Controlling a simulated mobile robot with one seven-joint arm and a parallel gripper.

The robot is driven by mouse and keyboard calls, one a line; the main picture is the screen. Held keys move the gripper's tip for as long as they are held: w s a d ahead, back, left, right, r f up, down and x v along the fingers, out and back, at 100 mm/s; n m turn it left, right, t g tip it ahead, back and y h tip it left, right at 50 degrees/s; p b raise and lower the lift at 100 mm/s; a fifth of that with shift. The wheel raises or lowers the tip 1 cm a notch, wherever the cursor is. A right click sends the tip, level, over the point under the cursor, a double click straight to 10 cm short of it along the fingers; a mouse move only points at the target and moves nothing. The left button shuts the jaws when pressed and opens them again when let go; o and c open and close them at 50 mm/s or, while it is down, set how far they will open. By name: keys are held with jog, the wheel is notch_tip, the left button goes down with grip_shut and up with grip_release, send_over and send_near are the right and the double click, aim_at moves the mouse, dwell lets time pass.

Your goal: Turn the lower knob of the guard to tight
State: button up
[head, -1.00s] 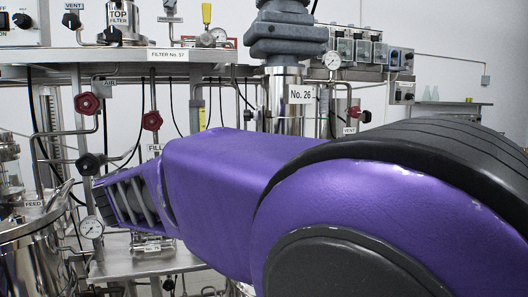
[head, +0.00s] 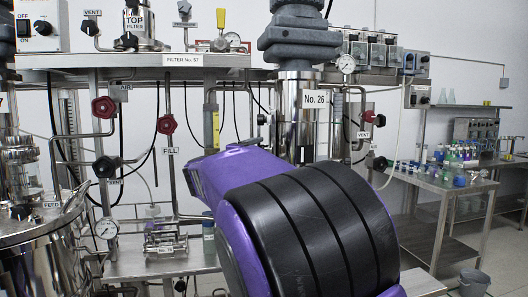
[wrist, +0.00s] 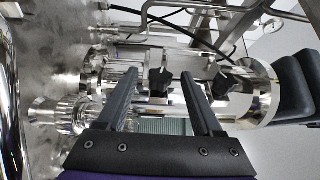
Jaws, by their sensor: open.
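The clear guard (wrist: 247,98) lies across the wrist view, with shiny metal inside it. Two black knobs show on it: one (wrist: 160,82) at the left, between my fingers, and one (wrist: 222,84) to the right, just beyond the right finger. The grey drive housing is at the right of this view, so the left knob appears to be the lower one. My gripper (wrist: 160,75) is open, its fingers on either side of that knob with gaps. I cannot tell how far the tips reach along it. My arm hides my gripper in the head view.
The grey drive housing (head: 299,38) stands above the column labelled No. 26 (head: 316,98). Red valve handles (head: 103,107) and pipes stand left of it. A steel vessel (head: 35,250) is at the far left. A bench with bottles (head: 455,165) is at the right.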

jog(key=shift+x, duration=0.9)
grip_shut()
